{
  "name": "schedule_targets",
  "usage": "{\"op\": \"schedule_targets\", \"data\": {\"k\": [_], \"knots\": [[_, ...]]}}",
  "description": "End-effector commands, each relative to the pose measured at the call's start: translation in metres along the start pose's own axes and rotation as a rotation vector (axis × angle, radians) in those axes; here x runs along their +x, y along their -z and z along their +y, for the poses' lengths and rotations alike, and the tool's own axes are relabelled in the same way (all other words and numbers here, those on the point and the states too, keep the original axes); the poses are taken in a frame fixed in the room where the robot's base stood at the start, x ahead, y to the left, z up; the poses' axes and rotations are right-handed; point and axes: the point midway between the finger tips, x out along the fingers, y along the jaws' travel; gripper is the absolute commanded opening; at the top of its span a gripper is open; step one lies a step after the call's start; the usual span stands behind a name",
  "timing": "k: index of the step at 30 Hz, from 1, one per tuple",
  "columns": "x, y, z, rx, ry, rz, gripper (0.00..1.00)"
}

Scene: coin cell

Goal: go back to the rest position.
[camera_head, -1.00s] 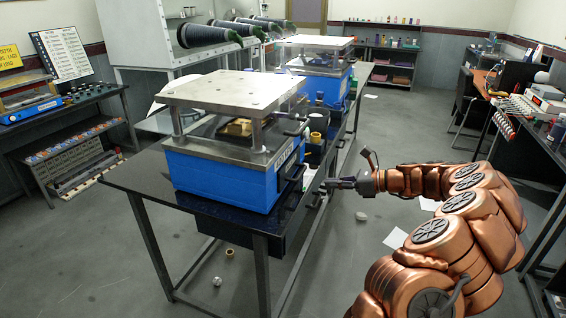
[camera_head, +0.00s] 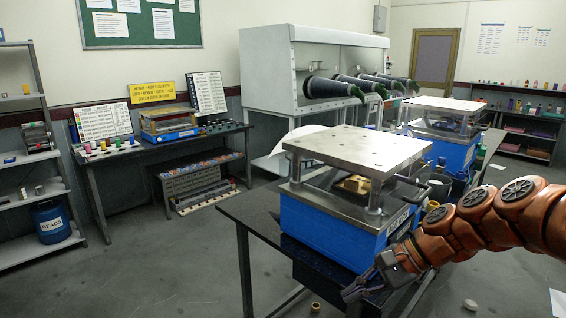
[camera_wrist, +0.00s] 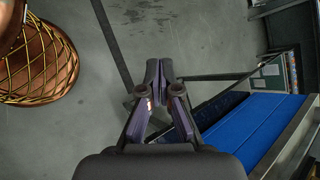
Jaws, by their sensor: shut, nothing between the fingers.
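My gripper (camera_head: 356,292) is at the lower right of the head view, in front of the near edge of the black table and low beside the blue press. My copper-coloured arm reaches in from the right edge. In the wrist view my gripper (camera_wrist: 158,68) has its fingertips together with nothing between them. Below it is bare grey floor. The blue press (camera_head: 330,228) with a flat metal top plate stands on the black table, and its blue side also shows at the right of the wrist view (camera_wrist: 255,125).
The black table (camera_head: 250,212) has a second blue press (camera_head: 455,150) farther back. A glovebox (camera_head: 300,75) stands behind. A side bench (camera_head: 115,155) and shelves with a blue beads drum (camera_head: 52,222) are at left. Open floor (camera_head: 160,265) lies between. A small ring (camera_head: 315,307) lies on the floor.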

Motion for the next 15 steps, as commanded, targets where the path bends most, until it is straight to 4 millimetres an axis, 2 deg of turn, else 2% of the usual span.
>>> {"op": "schedule_targets", "data": {"k": [1, 6, 15], "knots": [[0.008, -0.016, 0.011, -0.064, -0.054, 0.014, 0.00], [0.025, -0.051, 0.055, -0.265, -0.220, 0.060, 0.00], [0.030, -0.083, 0.144, -0.573, -0.512, 0.133, 0.00]]}}
